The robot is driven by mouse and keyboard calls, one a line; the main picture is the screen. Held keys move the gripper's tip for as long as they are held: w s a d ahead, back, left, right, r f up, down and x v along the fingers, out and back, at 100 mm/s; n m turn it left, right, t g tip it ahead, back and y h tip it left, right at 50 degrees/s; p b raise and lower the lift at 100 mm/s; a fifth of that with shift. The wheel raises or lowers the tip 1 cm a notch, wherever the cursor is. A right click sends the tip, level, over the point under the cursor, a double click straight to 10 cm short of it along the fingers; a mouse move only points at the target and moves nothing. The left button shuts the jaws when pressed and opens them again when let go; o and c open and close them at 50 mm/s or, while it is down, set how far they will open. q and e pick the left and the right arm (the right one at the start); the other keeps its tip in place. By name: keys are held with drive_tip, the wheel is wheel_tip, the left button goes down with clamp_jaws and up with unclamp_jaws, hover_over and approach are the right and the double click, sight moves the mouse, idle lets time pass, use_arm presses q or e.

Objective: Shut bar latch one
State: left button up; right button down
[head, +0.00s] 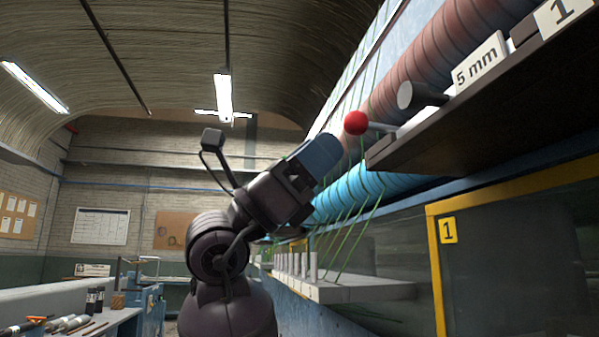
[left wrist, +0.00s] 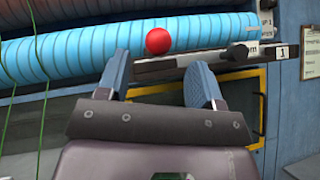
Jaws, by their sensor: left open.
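The ledge bears a "1" plate (head: 563,14) and a "5 mm" plate (head: 480,62). A dark cylinder with a pale round end (head: 410,97) sticks out beside the knob. My left gripper (head: 325,155) is open, its blue fingers pointing up toward the knob, apart from it. In the left wrist view the knob (left wrist: 158,41) appears between and beyond the fingertips (left wrist: 160,64). My right gripper is not in view.
A yellow-framed dark panel (head: 437,260) with a "1" tag stands below the ledge. Blue and reddish rolls (head: 345,197) with green strands run behind. A grey shelf (head: 345,291) with several pale pegs lies lower. A cluttered bench (head: 110,315) stands at left.

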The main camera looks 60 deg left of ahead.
use_arm(q)
drive_tip(key=v, duration=0.3)
drive_tip(key=shift+s+f, duration=0.1)
drive_tip(key=shift+s, duration=0.05)
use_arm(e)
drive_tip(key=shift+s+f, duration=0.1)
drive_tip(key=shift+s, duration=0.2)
